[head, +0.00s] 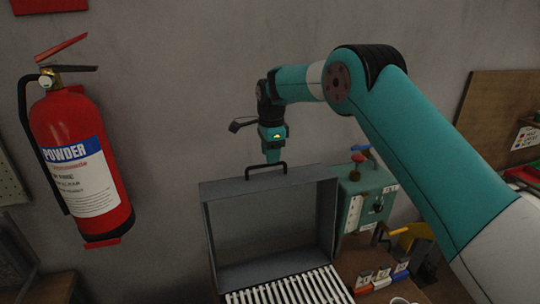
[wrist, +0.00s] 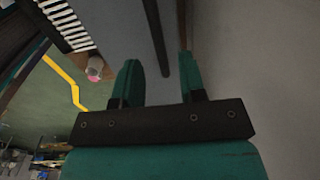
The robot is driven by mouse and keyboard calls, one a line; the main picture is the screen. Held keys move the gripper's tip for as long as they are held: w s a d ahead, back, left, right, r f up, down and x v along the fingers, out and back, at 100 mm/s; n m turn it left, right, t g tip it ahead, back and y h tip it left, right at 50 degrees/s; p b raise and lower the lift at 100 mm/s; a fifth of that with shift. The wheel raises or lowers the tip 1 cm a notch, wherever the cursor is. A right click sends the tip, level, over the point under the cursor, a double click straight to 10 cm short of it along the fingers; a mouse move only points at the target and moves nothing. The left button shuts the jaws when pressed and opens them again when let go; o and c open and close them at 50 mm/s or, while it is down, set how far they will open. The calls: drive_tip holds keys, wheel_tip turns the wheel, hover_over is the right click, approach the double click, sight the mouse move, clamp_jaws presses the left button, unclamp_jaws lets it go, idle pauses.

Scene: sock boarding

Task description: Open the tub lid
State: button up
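The grey tub lid (head: 270,225) stands raised, roughly upright, behind a row of white slats (head: 290,290), its recessed inner side facing the head camera. A black bar handle (head: 248,174) sits on its top edge. My gripper (head: 272,158) points down at this handle. In the wrist view its two teal fingers (wrist: 158,78) are apart, and a dark bar (wrist: 157,35) runs between them with gaps at both sides. I cannot tell whether a finger touches the handle. The tub's body is mostly below the head view's edge.
A red fire extinguisher (head: 82,165) hangs on the wall at left. A green control box (head: 362,203) stands close to the lid's right side, with small labelled blocks (head: 382,276) before it. The grey wall is close behind the lid.

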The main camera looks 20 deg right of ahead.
drive_tip(key=shift+w+f+p, duration=0.1)
drive_tip(key=shift+f+p, duration=0.2)
drive_tip(key=shift+f, duration=1)
